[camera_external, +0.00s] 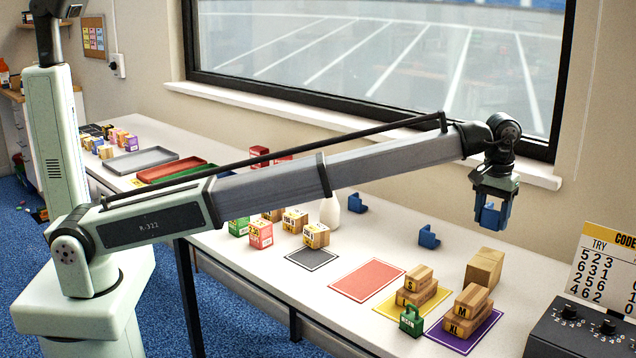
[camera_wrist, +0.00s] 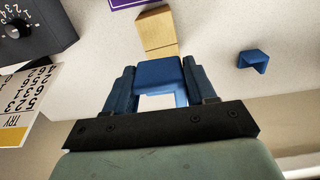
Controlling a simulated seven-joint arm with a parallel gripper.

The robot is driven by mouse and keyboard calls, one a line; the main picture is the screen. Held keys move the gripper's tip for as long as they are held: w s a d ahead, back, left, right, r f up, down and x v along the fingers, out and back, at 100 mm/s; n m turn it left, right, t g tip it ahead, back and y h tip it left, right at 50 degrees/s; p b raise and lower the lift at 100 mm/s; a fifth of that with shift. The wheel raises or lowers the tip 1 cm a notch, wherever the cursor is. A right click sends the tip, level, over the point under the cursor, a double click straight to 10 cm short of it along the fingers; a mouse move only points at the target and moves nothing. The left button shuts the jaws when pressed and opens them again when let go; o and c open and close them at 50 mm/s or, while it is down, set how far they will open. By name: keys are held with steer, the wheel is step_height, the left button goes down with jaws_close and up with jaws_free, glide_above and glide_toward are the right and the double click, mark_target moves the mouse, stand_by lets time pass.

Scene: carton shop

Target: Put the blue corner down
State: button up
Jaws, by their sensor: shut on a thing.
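My gripper (camera_external: 490,212) is shut on a blue corner (camera_external: 491,216) and holds it in the air above the back right part of the table. In the wrist view the held blue corner (camera_wrist: 158,76) sits between the two fingers of my gripper (camera_wrist: 160,88). A second blue corner (camera_external: 429,237) stands on the table to the left of and below my gripper; it also shows in the wrist view (camera_wrist: 253,60). A third blue corner (camera_external: 357,203) stands farther left near the window side.
A plain carton (camera_external: 484,268) stands on the table below my gripper. The red mat (camera_external: 367,280) is bare. A dial box (camera_external: 580,330) and code card (camera_external: 604,270) stand right.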

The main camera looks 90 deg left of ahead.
mark_target(484, 260)
steer(key=shift+f, duration=4.3)
steer(key=shift+f, duration=0.1)
steer(key=o, duration=1)
step_height(484, 260, up, 12)
steer(key=shift+r, duration=0.15)
